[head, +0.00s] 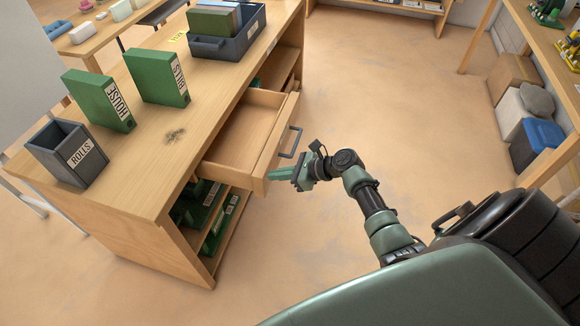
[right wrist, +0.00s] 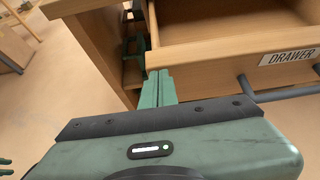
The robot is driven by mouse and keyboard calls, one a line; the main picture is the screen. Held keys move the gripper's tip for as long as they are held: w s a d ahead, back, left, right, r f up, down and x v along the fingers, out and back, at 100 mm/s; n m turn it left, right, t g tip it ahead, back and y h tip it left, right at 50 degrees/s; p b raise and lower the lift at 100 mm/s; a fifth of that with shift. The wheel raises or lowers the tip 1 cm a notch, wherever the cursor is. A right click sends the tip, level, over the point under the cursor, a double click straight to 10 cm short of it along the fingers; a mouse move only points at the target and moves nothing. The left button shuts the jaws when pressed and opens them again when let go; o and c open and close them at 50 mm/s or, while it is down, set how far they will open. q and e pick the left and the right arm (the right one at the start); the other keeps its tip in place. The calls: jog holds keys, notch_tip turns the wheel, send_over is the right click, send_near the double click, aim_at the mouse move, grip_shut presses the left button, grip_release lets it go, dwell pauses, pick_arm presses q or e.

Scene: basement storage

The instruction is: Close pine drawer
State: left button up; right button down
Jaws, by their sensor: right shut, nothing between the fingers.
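The pine drawer (head: 247,139) is pulled out of the wooden desk (head: 137,146), and its inside looks empty. Its front carries a dark bar handle (head: 291,142). In the right wrist view the drawer front (right wrist: 225,63) shows a "DRAWER" label and part of the handle (right wrist: 285,92). My right gripper (head: 271,176) is shut and empty, with its fingertips at the near end of the drawer front, beside the handle and not around it. In the right wrist view its fingers (right wrist: 157,82) overlap the drawer front's lower left corner; I cannot tell whether they touch.
On the desk top stand a grey "ROLLS" box (head: 67,153), green binders (head: 101,99) (head: 157,76) and a dark bin (head: 228,39) of folders. Shelves under the drawer hold green binders (head: 214,230). Boxes (head: 535,140) stand at right. The floor (head: 380,100) beyond my arm is clear.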

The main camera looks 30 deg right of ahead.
aim_at(252, 172)
jog(key=shift+w+a, duration=0.25)
jog(key=shift+w, duration=0.05)
jog(key=w+a, duration=0.4)
jog(key=w, duration=0.1)
jog(key=shift+w+a+r, duration=0.1)
jog(key=shift+w+a, duration=0.2)
jog(key=shift+a, duration=0.1)
jog(key=w+a+b, duration=0.1)
jog(key=w+a, duration=0.2)
jog(key=w, duration=0.1)
jog(key=w+a+b, duration=0.1)
jog(key=w+a, duration=0.3)
jog(key=shift+w, duration=0.1)
